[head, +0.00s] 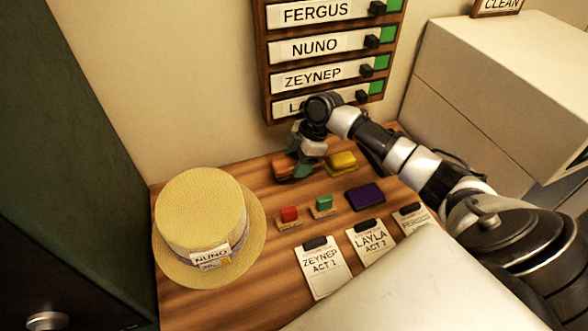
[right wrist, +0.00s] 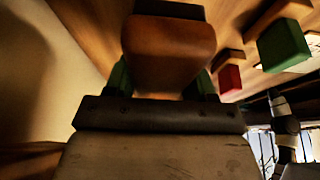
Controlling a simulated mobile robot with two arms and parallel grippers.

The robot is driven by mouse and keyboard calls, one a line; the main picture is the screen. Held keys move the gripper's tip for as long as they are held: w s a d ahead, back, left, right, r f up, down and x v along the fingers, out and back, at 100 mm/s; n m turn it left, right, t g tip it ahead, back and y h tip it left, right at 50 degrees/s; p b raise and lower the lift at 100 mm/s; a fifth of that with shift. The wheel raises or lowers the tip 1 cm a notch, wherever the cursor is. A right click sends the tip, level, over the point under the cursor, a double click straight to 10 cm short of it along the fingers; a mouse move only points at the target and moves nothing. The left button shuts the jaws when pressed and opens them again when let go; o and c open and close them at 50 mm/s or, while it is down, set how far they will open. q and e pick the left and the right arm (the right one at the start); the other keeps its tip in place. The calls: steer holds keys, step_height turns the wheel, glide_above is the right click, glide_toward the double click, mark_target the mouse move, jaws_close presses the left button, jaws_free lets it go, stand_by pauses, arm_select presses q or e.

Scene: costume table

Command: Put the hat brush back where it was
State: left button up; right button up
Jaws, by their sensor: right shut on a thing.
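The hat brush (head: 283,167) has an orange-brown wooden body. It is at the back of the wooden table, left of a yellow block. My right gripper (head: 299,168) is shut on it, and the fingers hide part of it. In the right wrist view the brush (right wrist: 168,50) is large between the green fingertips of the gripper (right wrist: 165,82), with a dark part at its far end. I cannot tell whether the brush touches the table. My left gripper is not in view.
A straw hat (head: 200,205) labelled NUNO stands at left. A yellow block (head: 342,162), red stamp (head: 289,215), green stamp (head: 323,203) and purple pad (head: 365,197) are near the brush. Cards (head: 321,270) lie in front. A name board (head: 318,46) hangs behind.

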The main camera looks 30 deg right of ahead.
mark_target(295, 180)
steer(key=shift+w+a+f, duration=0.2)
steer(key=shift+a+f, duration=0.05)
steer(key=shift+f, duration=0.15)
step_height(295, 180, down, 3)
steer(key=shift+f+p, duration=0.15)
steer(key=shift+p, duration=0.35)
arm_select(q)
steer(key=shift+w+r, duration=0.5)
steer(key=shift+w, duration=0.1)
arm_select(e)
steer(key=shift+f, duration=0.2)
steer(key=o, duration=0.8)
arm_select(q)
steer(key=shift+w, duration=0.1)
arm_select(e)
steer(key=shift+o, duration=0.2)
steer(key=shift+d+r, duration=0.15)
steer(key=shift+r, duration=0.1)
arm_select(q)
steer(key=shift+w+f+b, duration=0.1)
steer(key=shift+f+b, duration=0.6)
steer(key=shift+b, duration=0.1)
arm_select(e)
steer(key=v, duration=1.1)
steer(key=shift+s+d+r, duration=0.1)
steer(key=shift+r, duration=0.15)
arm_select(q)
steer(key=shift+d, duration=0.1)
